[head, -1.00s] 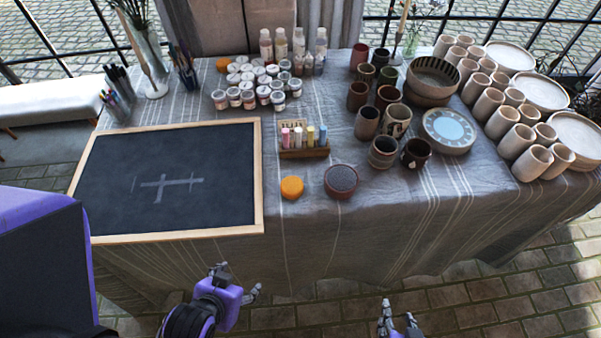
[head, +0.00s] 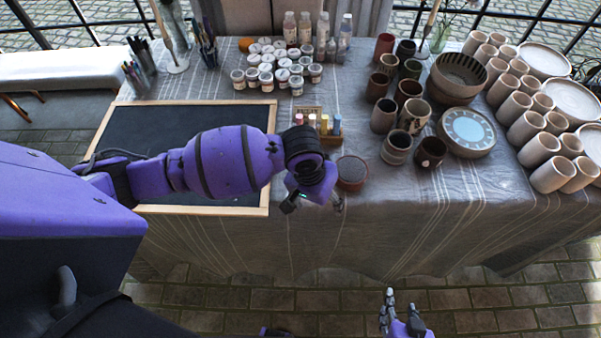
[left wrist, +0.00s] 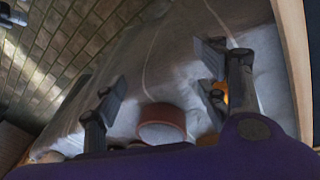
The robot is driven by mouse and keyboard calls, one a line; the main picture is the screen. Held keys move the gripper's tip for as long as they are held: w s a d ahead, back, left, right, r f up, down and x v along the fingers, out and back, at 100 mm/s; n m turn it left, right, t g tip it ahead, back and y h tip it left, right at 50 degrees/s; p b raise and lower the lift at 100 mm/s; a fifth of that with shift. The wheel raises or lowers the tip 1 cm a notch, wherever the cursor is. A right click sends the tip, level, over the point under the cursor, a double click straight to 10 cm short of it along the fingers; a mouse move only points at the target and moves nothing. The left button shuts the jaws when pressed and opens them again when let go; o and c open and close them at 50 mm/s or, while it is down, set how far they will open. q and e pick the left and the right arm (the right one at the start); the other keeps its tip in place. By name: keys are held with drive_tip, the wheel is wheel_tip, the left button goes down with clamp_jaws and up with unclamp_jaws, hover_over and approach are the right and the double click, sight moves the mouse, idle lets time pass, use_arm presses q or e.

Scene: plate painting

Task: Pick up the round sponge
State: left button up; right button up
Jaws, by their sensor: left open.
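The orange round sponge is hidden behind my left arm and gripper in the head view. In the left wrist view a small orange part of the round sponge (left wrist: 226,98) shows beside the right-hand finger. My left gripper (head: 314,203) is over the table's front edge area, pointing down. Its fingers are spread apart with nothing between them in the left wrist view (left wrist: 160,85). I cannot tell its height above the sponge. My right gripper (head: 402,308) hangs in front of the table, low in the head view, with its fingers apart and empty.
A dark round dish with a reddish rim (head: 351,173) stands just right of my left gripper; it also shows in the left wrist view (left wrist: 162,124). A chalk holder (head: 318,130) is behind. The framed blackboard (head: 262,196) lies under my left arm. Cups (head: 396,148) stand to the right.

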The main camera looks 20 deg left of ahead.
use_arm(q)
drive_tip(key=w+a+r+n, duration=0.1)
drive_tip(key=w+a, duration=0.1)
drive_tip(key=w, duration=0.1)
drive_tip(key=w+a+r+n+y, duration=0.1)
drive_tip(key=w+a, duration=0.1)
drive_tip(key=w, duration=0.1)
drive_tip(key=w+a+r+n+y, duration=0.1)
drive_tip(key=w+a+r, duration=0.1)
drive_tip(key=w+a, duration=0.1)
drive_tip(key=shift+w+a, duration=0.1)
drive_tip(key=shift+w, duration=0.2)
wheel_tip(320, 180, down, 8)
drive_tip(key=shift+a+r, duration=0.15)
drive_tip(key=shift+r, duration=0.05)
drive_tip(key=shift+c, duration=0.5)
drive_tip(key=c, duration=0.9)
drive_tip(key=shift+r, duration=0.1)
drive_tip(key=shift+r, duration=0.1)
